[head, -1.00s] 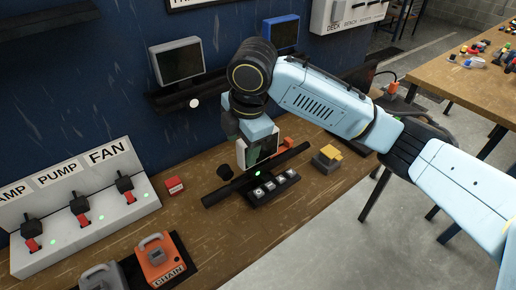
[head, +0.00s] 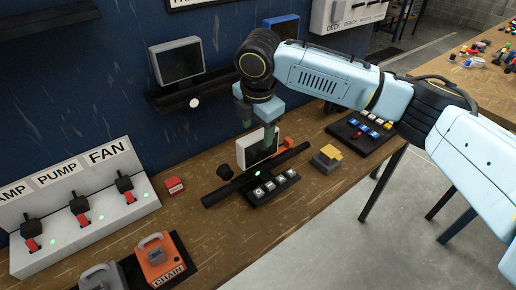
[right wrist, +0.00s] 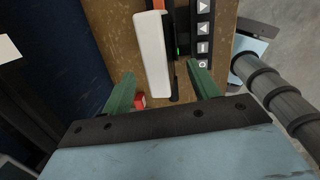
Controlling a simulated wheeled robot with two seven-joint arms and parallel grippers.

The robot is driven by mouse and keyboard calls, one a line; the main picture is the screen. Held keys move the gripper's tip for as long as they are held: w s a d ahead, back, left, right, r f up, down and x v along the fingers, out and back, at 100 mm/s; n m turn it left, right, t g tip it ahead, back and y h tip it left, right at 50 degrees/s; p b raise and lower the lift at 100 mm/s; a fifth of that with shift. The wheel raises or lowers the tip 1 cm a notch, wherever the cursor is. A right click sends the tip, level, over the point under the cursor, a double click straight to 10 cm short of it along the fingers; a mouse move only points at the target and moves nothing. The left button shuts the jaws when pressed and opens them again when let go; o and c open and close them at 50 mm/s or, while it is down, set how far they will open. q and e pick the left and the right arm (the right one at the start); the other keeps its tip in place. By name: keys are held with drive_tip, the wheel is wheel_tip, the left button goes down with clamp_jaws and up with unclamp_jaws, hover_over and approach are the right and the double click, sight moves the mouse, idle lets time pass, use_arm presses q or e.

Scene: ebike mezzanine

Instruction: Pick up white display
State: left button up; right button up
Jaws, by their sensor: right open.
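The white display (head: 242,153) stands upright on the wooden bench, at a dark bar, with its dark screen facing the front. My right gripper (head: 257,126) is open just above the display, with one green finger hanging in front of its screen. In the right wrist view the display's white casing (right wrist: 152,55) lies between the lines of the two open green fingers (right wrist: 161,72), nearer the left one. The fingers show no grip on it. My left gripper is not in view.
A black bar (head: 225,190) and a button pad (head: 270,190) sit before the display. A yellow-topped grey block (head: 327,159) and another button pad (head: 360,132) stand to the right. A grey monitor (head: 180,62) sits on a wall shelf. A red block (head: 174,186) lies left.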

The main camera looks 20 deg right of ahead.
sight(259, 135)
drive_tip(key=f, duration=0.3)
drive_tip(key=w+f, duration=0.1)
drive_tip(key=shift+w+d+f, duration=0.1)
drive_tip(key=shift+d+f, duration=0.1)
drive_tip(key=shift+d, duration=0.2)
drive_tip(key=shift+f, duration=0.2)
drive_tip(key=shift+f+p, duration=0.25)
drive_tip(key=shift+p, duration=0.35)
drive_tip(key=shift+c, duration=0.4)
drive_tip(key=shift+r, duration=0.1)
drive_tip(key=c, duration=1.1)
